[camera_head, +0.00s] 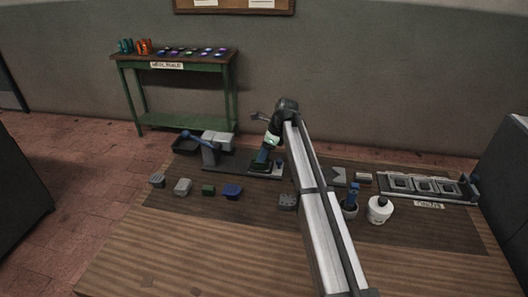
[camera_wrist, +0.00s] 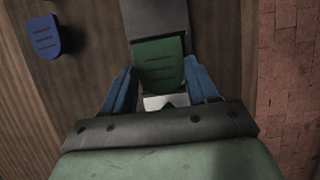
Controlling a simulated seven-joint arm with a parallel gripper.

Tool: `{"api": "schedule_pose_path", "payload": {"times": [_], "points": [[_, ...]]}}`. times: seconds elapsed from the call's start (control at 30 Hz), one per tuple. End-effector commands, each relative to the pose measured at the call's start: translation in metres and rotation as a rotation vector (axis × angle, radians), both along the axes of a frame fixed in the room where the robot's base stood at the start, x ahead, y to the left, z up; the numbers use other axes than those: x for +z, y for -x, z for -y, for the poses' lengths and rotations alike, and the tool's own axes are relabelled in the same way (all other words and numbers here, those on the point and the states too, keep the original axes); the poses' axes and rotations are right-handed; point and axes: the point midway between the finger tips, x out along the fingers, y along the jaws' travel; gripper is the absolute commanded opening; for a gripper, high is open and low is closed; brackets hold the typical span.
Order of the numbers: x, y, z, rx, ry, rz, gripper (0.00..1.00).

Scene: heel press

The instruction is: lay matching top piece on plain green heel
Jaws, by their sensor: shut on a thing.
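My gripper (camera_head: 263,160) is low over the middle of the workbench, beside the press base. In the wrist view its blue fingers (camera_wrist: 160,78) are shut on a dark green D-shaped piece (camera_wrist: 158,52) with a faint line across it. A grey surface (camera_wrist: 155,17) shows beyond that piece. I cannot tell whether the piece touches anything below, or whether another green part lies under it. A small green block (camera_head: 208,190) stands in the front row on the dark mat. A blue piece (camera_head: 232,191) is right of it and shows grooves in the wrist view (camera_wrist: 44,36).
The blue-levered press (camera_head: 211,150) is left of my gripper. A white bottle (camera_head: 379,211), a dark cup (camera_head: 350,208) and a framed rack (camera_head: 428,186) are to the right.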

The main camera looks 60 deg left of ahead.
Motion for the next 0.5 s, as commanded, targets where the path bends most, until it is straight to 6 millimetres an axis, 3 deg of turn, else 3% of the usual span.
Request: {"api": "schedule_pose_path", "payload": {"times": [0.5], "points": [[-0.0045,0.0000,0.0000,0.000,0.000,0.000,0.30]]}}
